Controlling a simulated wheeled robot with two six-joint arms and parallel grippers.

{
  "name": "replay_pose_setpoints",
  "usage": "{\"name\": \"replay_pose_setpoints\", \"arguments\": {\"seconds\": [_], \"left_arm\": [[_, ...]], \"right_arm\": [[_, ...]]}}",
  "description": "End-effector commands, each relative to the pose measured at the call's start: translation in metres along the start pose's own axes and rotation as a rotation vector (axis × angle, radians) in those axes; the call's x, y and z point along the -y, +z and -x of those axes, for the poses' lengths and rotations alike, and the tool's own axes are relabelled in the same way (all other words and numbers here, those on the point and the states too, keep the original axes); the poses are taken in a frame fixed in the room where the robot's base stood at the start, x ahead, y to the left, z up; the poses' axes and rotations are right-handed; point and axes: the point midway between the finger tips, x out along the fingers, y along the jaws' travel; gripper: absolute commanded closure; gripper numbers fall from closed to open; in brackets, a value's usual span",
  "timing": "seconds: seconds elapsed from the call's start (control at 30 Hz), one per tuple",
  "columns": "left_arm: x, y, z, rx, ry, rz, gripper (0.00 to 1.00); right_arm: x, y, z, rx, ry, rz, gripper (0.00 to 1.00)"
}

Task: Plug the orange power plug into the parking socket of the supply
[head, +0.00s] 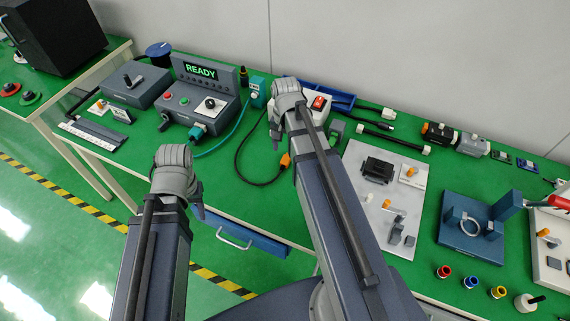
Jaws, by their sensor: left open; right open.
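The orange power plug (285,161) lies on the green table, just left of my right forearm. A black cable (237,152) loops leftward from it and back up toward the supply. The supply (319,102) is a light box with a red switch, partly hidden behind my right gripper. I cannot make out its parking socket. My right gripper (287,88) is over the left part of the supply, open, with no object visible in it. My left gripper (174,154) is open near the table's front edge, left of the plug and apart from it.
A console with a READY display (201,72) and a teal cable (238,128) are at the left. A grey plate with parts (368,210) lies to the right of my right arm. A blue drawer (250,238) stands out below the front edge. Green table around the cable loop is clear.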

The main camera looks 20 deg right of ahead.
Motion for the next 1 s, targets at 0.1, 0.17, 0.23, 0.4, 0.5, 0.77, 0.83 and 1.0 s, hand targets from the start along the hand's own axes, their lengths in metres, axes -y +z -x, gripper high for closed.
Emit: {"name": "replay_pose_setpoints", "arguments": {"seconds": [0.1, 0.17, 0.23, 0.4, 0.5, 0.77, 0.83, 1.0], "left_arm": [[0.000, 0.000, -0.004, 0.000, 0.000, 0.000, 0.50], [0.000, 0.000, -0.004, 0.000, 0.000, 0.000, 0.50], [-0.001, 0.000, -0.007, 0.000, 0.000, 0.000, 0.50], [-0.002, -0.001, -0.022, 0.000, 0.000, 0.000, 0.50], [-0.003, -0.002, -0.035, 0.000, 0.000, 0.000, 0.50], [-0.005, -0.003, -0.057, 0.000, 0.000, 0.000, 0.50], [-0.005, -0.003, -0.056, 0.000, 0.000, 0.000, 0.50], [-0.005, -0.003, -0.055, 0.000, 0.000, 0.000, 0.50]], "right_arm": [[0.000, 0.000, -0.004, 0.000, 0.000, 0.001, 0.30], [0.000, 0.000, -0.004, 0.000, 0.000, 0.001, 0.30], [0.000, 0.000, -0.007, 0.000, 0.000, 0.001, 0.30], [0.001, -0.002, -0.022, 0.000, 0.000, 0.001, 0.30], [0.002, -0.003, -0.035, 0.000, 0.000, 0.001, 0.30], [0.002, -0.003, -0.057, 0.000, 0.000, 0.002, 0.30], [0.002, -0.003, -0.056, 0.000, 0.000, 0.002, 0.30], [0.002, -0.003, -0.055, 0.000, 0.000, 0.002, 0.31]]}}
